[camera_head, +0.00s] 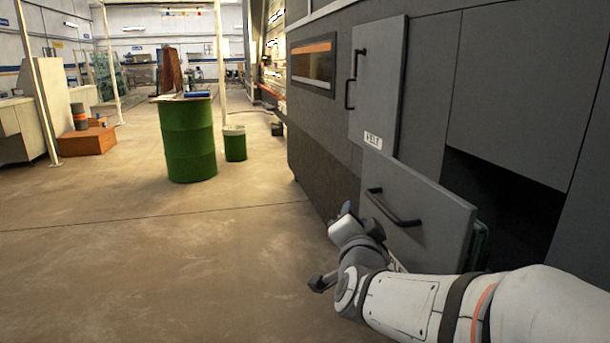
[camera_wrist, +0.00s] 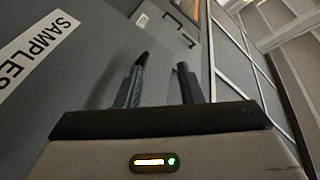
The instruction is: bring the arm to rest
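My gripper (camera_wrist: 163,64) shows in the wrist view with its two dark fingers apart and nothing between them. In the head view my arm reaches in from the lower right, bent at the wrist, in front of a grey drawer front (camera_head: 435,205) with a black handle (camera_head: 393,208). The drawer stands out from the grey machine (camera_head: 435,100). In the wrist view a white label reading SAMPLES (camera_wrist: 36,52) lies on a grey panel to the left of the fingers. My fingertips are hard to make out in the head view.
A dark opening (camera_head: 505,205) shows behind the drawer front, with something greenish (camera_head: 480,245) beside it. Above is a grey door (camera_head: 377,85) with a handle. A green barrel (camera_head: 188,140) and a smaller green bin (camera_head: 235,146) stand farther off.

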